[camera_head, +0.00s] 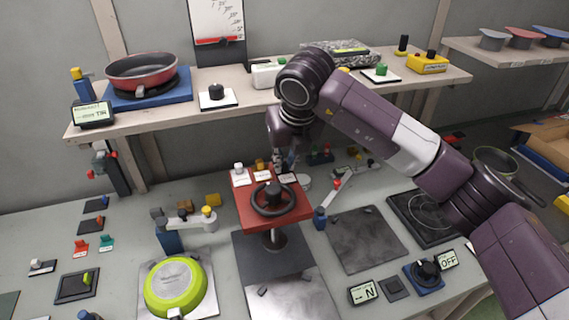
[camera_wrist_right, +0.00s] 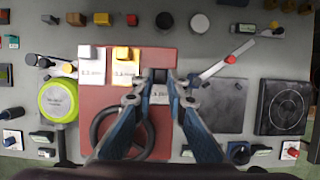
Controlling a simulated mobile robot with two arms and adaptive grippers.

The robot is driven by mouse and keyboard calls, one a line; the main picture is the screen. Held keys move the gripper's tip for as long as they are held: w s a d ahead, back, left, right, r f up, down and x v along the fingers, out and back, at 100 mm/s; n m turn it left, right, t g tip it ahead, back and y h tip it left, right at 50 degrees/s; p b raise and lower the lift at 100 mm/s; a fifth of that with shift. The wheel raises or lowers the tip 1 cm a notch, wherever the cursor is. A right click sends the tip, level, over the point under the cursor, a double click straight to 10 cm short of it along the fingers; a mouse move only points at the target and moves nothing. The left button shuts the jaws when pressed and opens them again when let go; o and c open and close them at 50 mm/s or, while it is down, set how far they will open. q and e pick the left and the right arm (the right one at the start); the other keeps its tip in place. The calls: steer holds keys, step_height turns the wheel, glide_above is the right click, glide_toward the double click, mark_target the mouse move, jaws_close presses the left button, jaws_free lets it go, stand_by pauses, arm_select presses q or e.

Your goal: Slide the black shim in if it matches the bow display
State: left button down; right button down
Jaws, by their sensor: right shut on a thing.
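My right gripper (camera_wrist_right: 160,78) is shut at the back right of the red stand (camera_wrist_right: 90,150). It is closed on the black shim's dark knob, which its fingers mostly hide. A white label (camera_wrist_right: 160,96) shows between the fingers; I cannot read its number surely. Left of it are an orange-knobbed shim (camera_wrist_right: 124,66) and a white-knobbed shim (camera_wrist_right: 92,66), each with a white label. In the head view the right gripper (camera_head: 282,162) is behind the black handwheel (camera_head: 272,198). A small display (camera_head: 93,114) is at the left end of the shelf; I cannot tell if it is the bow display.
A lime pan (camera_head: 175,286) lies on a plate at the front left. A red pan (camera_head: 142,70) sits on the shelf. An arm with a red knob (camera_head: 336,184) is right of the stand. A grey plate (camera_head: 367,240) lies clear at the right.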

steer(key=shift+f, duration=0.1)
steer(key=c, duration=2.3)
jaws_free()
steer(key=shift+w, duration=0.15)
steer(key=o, duration=0.3)
steer(key=shift+o, duration=0.3)
steer(key=shift+r, duration=0.4)
arm_select(q)
steer(key=shift+w+a+r, duration=0.1)
steer(key=shift+w+a, duration=0.05)
steer(key=shift+w, duration=0.5)
arm_select(e)
steer(key=v, duration=1.1)
steer(key=shift+r, duration=0.15)
